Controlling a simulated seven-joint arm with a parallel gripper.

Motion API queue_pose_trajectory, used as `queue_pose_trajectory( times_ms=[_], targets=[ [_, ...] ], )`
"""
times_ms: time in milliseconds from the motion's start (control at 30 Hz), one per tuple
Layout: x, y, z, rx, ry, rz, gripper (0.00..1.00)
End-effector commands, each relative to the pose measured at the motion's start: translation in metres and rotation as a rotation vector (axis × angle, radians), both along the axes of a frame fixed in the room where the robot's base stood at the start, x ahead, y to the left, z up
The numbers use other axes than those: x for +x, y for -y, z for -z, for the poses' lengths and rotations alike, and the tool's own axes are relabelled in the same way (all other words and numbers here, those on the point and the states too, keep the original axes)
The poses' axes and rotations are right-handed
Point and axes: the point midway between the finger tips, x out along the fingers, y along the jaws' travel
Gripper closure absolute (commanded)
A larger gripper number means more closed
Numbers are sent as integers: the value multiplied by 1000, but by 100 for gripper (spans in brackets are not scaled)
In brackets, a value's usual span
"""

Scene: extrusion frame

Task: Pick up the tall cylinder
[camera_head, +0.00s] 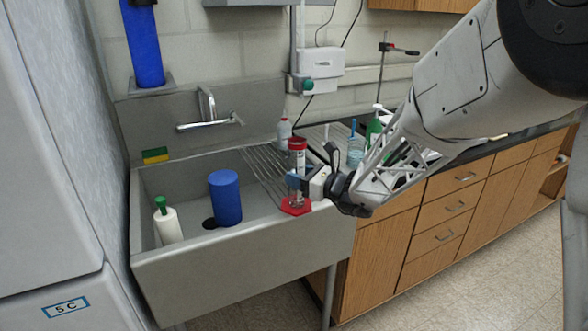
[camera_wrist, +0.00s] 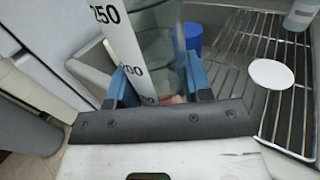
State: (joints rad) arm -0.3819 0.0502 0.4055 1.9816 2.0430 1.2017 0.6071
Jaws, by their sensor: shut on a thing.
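The tall cylinder is a clear graduated cylinder (camera_head: 298,162) with a red band near its top and a red hexagonal base. It stands roughly upright by the sink's right front corner. My gripper (camera_head: 299,184) is shut on its lower part. In the wrist view the cylinder (camera_wrist: 155,40) passes between the blue fingers of the gripper (camera_wrist: 160,85), with the marking 250 and a lower number showing. I cannot tell whether the base touches the sink rim.
The grey sink (camera_head: 240,250) holds a blue cylinder (camera_head: 225,197) and a white bottle with a green top (camera_head: 166,221). A wire rack (camera_head: 262,166) lies behind the cylinder.

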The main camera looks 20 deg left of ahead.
Motion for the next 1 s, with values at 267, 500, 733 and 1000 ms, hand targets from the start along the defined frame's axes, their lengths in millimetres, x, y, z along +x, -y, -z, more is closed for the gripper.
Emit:
queue_pose_trajectory(
  times_ms=[267, 500, 733, 1000],
  targets=[
    [-26, 17, -4, 1, 1, 1, 80],
    [-36, 23, -5, 1, 1, 1, 81],
    [-37, 24, -5, 0, 1, 1, 81],
    [-37, 24, -5, 1, 1, 0, 81]
  ],
)
